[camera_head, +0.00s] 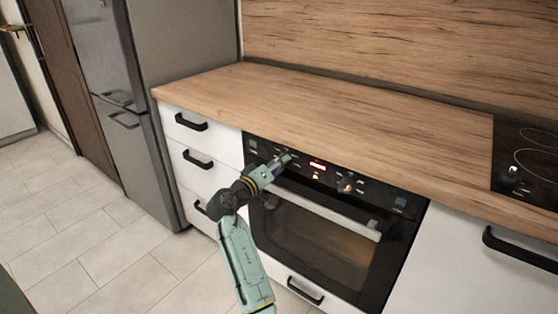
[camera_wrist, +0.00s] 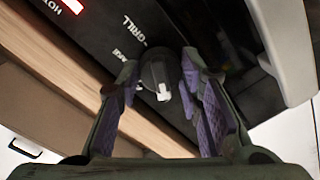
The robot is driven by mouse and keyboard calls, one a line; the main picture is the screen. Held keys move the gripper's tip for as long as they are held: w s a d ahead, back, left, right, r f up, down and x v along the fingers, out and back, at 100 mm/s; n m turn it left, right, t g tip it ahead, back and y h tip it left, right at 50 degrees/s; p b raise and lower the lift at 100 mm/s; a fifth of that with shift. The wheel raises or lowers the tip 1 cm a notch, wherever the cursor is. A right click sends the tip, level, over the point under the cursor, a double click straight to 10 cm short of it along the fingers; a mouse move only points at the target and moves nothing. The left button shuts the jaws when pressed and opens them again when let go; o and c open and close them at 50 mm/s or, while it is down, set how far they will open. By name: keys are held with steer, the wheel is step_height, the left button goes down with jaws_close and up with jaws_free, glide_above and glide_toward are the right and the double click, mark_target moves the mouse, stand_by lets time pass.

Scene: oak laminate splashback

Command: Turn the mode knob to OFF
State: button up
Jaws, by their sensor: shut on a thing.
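The mode knob (camera_wrist: 158,72) is a dark round knob with a white pointer mark, on the black oven control panel in the wrist view. Its white mark faces the bottom of that picture. The word GRILL is printed on the panel at its upper left, with a partly covered label beside it. My gripper (camera_wrist: 161,66) has its purple-padded fingers on either side of the knob, shut on it. In the head view my gripper (camera_head: 284,160) is at the left part of the oven panel and hides the knob. No OFF label is readable.
The oven (camera_head: 318,238) has a lit red display (camera_head: 317,166) and another knob (camera_head: 346,185) with a red glow right of my gripper. Its door handle (camera_head: 330,213) runs just below the panel. The wooden worktop (camera_head: 330,118) above is clear up to the hob (camera_head: 527,160).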

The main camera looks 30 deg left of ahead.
steer(key=n+p, duration=0.2)
steer(key=n, duration=0.1)
steer(key=n+p, duration=0.1)
steer(key=shift+r+h, duration=0.25)
steer(key=shift+h, duration=0.05)
steer(key=shift+f+n+p, duration=0.1)
steer(key=shift+n+p, duration=0.8)
steer(key=shift+n, duration=0.7)
steer(key=o, duration=1.2)
steer(key=shift+c, duration=0.2)
steer(key=s, duration=1.2)
steer(key=shift+a+r, duration=0.25)
steer(key=shift+a, duration=0.05)
